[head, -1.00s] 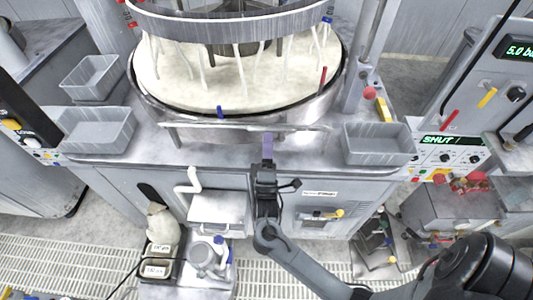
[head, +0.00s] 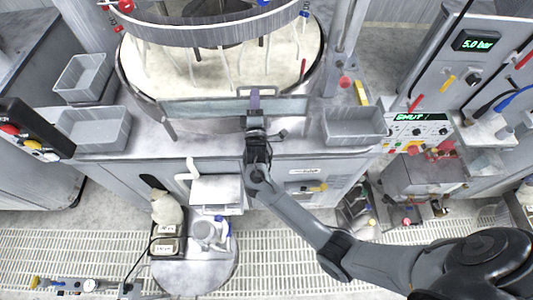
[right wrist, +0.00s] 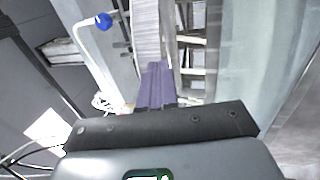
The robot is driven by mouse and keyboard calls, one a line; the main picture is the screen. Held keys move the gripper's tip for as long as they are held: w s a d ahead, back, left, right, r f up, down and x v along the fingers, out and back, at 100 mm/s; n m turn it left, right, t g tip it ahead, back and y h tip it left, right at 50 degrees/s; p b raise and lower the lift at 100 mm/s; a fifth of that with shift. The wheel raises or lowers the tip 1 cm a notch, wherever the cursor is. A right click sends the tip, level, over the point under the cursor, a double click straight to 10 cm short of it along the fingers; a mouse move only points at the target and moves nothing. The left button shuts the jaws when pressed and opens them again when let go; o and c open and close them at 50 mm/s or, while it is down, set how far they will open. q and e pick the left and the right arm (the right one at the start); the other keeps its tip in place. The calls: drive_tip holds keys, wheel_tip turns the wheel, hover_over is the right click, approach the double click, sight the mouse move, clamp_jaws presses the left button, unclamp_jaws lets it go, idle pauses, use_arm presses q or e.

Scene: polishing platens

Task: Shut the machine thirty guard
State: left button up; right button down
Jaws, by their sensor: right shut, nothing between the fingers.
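The guard (head: 200,108), a grey, see-through panel with a pale frame, stands raised across the front of the round polishing platen (head: 220,72). The right wrist view also shows the shut purple fingers (right wrist: 156,84), pointing away from me. A pale see-through surface fills the right side there. The small green display (head: 410,117) on the right console appears to read SHUT. My left gripper is not in view.
Grey bins (head: 94,128) and (head: 355,126) stand on the deck at either side of the guard. A white crank handle (head: 190,169) sticks out below the deck. A cabinet with a 5.0 bar display (head: 475,42) stands at right. Open grating lies in front.

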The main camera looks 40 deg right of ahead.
drive_tip(key=shift+x, duration=0.9)
drive_tip(key=shift+a, duration=0.1)
